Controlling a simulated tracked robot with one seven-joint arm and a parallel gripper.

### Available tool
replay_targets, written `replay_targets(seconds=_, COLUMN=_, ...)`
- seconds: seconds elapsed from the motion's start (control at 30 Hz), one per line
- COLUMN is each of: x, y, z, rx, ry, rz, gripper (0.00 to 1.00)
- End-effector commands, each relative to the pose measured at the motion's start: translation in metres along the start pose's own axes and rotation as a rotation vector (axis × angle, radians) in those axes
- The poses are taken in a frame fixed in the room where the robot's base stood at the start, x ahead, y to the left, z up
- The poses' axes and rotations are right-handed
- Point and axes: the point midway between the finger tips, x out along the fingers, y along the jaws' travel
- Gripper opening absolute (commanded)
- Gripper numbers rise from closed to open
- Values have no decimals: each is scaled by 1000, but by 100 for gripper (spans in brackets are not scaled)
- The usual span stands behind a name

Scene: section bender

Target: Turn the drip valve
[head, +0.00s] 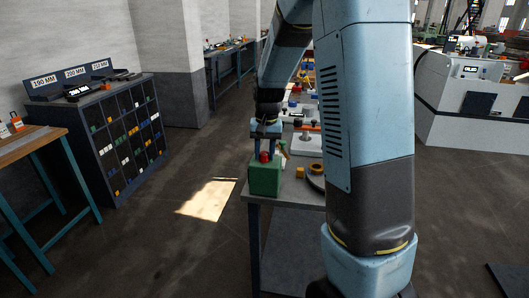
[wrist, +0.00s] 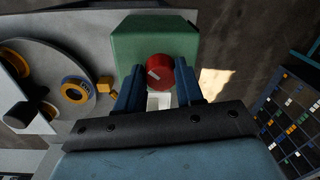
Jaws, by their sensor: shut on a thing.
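The drip valve is a red round knob (wrist: 160,72) with a pale mark, on a green box (wrist: 150,38). In the head view the red knob (head: 265,156) shows on top of the green box (head: 264,178), at the near left corner of the bench. My gripper (wrist: 160,82) is over the box with its two blue fingers on either side of the knob, shut on it. It also shows in the head view (head: 264,150), pointing down at the box. The finger contact is partly hidden in both views.
The grey bench (head: 257,201) carries a yellow ring (head: 316,169) and a small yellow block (head: 300,172) right of the box. My arm hides much of the bench. A dark shelf unit (head: 85,110) stands left. Open floor lies between shelf and bench.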

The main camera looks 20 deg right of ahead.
Motion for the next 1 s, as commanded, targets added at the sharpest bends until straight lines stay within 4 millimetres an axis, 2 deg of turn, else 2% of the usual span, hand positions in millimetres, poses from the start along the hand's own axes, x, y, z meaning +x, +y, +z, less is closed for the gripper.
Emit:
replay_targets(seconds=0.03, x=0, y=-1, z=0, rx=-1, ry=-1, rz=-1, gripper=6)
replay_targets(seconds=0.07, x=0, y=-1, z=0, rx=-1, ry=-1, rz=-1, gripper=38)
replay_targets(seconds=0.3, x=0, y=0, z=0, rx=-1, ry=0, rz=0, gripper=61)
replay_targets(seconds=0.67, x=-5, y=0, z=0, rx=-1, ry=1, rz=-1, gripper=62)
replay_targets(seconds=0.87, x=-34, y=0, z=-1, rx=0, ry=4, rz=-2, gripper=62)
replay_targets(seconds=1.0, x=-62, y=0, z=-1, rx=-1, ry=4, rz=-1, gripper=62)
